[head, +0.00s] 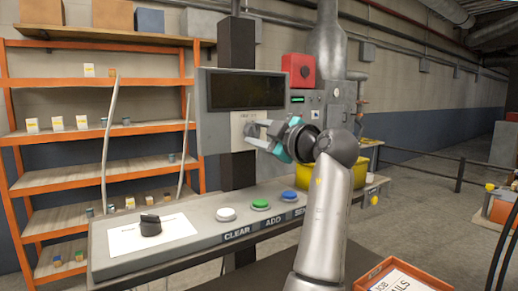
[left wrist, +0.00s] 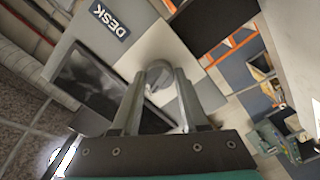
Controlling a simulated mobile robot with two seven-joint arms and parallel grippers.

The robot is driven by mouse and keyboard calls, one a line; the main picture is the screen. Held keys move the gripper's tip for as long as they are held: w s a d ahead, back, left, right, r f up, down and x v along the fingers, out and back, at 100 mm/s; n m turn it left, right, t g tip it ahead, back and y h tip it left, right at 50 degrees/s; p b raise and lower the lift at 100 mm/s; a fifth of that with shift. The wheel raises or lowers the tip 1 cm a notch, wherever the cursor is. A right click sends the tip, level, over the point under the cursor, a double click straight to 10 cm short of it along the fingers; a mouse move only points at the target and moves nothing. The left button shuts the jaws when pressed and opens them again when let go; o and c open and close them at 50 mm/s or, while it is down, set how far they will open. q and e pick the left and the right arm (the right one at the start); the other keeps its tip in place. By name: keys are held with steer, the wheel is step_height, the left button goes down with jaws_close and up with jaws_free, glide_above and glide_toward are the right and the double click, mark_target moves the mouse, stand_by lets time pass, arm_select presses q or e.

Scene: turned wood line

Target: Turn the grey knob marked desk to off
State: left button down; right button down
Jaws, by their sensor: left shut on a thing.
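The grey knob (head: 251,129) sits on a pale plate on the front of a grey box, below a dark screen (head: 245,92). In the left wrist view the knob (left wrist: 159,74) shows as a round grey shape between my fingertips, and a DESK label (left wrist: 110,21) is on the same box. My left gripper (head: 256,132) reaches the knob from the right and is shut on it. The fingers (left wrist: 160,85) cover part of the knob, and I cannot read which way it points. My right gripper is not in view.
Below, a sloping panel carries a black knob (head: 150,225), a white button (head: 225,214), a green button (head: 260,205) and a blue button (head: 289,196). Orange shelves (head: 98,179) stand at left. A red box (head: 298,69) and a yellow bin (head: 372,179) are at right.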

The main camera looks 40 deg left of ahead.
arm_select(q)
steer(key=shift+f+n+b, duration=0.1)
steer(key=shift+n+b, duration=0.7)
steer(key=shift+b, duration=0.05)
steer(key=shift+c, duration=2.1)
jaws_free()
steer(key=b+v, duration=0.1)
steer(key=v, duration=1.4)
steer(key=shift+s+d, duration=0.1)
steer(key=shift+d, duration=0.1)
